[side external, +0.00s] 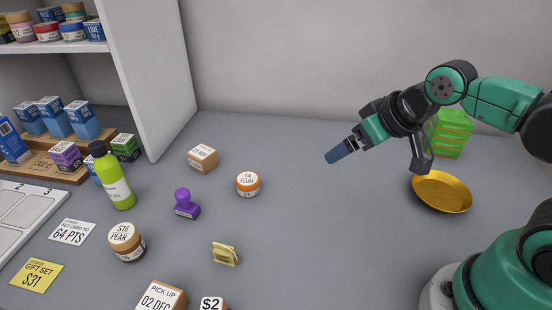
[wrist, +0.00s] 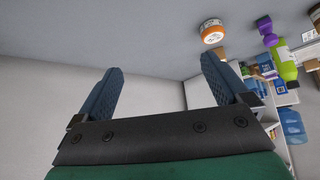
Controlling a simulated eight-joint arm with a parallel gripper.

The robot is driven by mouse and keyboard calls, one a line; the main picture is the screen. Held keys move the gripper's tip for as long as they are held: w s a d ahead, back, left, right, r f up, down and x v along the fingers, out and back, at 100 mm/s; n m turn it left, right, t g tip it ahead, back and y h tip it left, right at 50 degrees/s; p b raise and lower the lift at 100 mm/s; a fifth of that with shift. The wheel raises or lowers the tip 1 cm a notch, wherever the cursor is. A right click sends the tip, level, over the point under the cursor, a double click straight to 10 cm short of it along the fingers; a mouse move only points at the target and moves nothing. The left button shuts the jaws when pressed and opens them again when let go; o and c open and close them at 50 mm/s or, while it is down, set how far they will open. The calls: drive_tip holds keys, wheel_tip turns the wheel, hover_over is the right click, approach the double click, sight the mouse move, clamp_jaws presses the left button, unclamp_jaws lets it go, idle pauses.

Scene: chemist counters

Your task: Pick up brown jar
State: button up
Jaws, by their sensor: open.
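The brown jar (side external: 127,242), with a pale lid labelled "$16 PEAR", stands upright on the grey counter at the lower left of the side view. My gripper (side external: 337,154) is held above the counter at the right, well away from the jar. In the wrist view my gripper (wrist: 160,90) has its two blue fingers spread wide, with nothing between them.
An orange jar (side external: 248,184), purple stamp (side external: 187,205), green bottle (side external: 114,180), small box (side external: 203,158) and yellow holder (side external: 225,254) stand around the jar. A gold dish (side external: 441,192) and green boxes (side external: 452,134) are at right. The middle right counter is clear.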

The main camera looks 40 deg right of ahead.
drive_tip(key=w+a+r+n+t+y, duration=0.1)
drive_tip(key=w+a+n+y, duration=0.15)
drive_tip(key=w+a, duration=0.45)
drive_tip(key=n+y, duration=0.7)
approach(122, 233)
drive_tip(key=shift+m+t+h, duration=0.25)
drive_tip(key=shift+t, duration=0.15)
drive_tip(key=x, duration=0.4)
drive_tip(key=shift+s+a+f, duration=0.1)
drive_tip(key=shift+a+f, duration=0.25)
drive_tip(key=shift+a, duration=0.15)
drive_tip(key=shift+x, duration=2.65)
drive_tip(key=c, duration=1.4)
drive_tip(key=shift+r, duration=0.1)
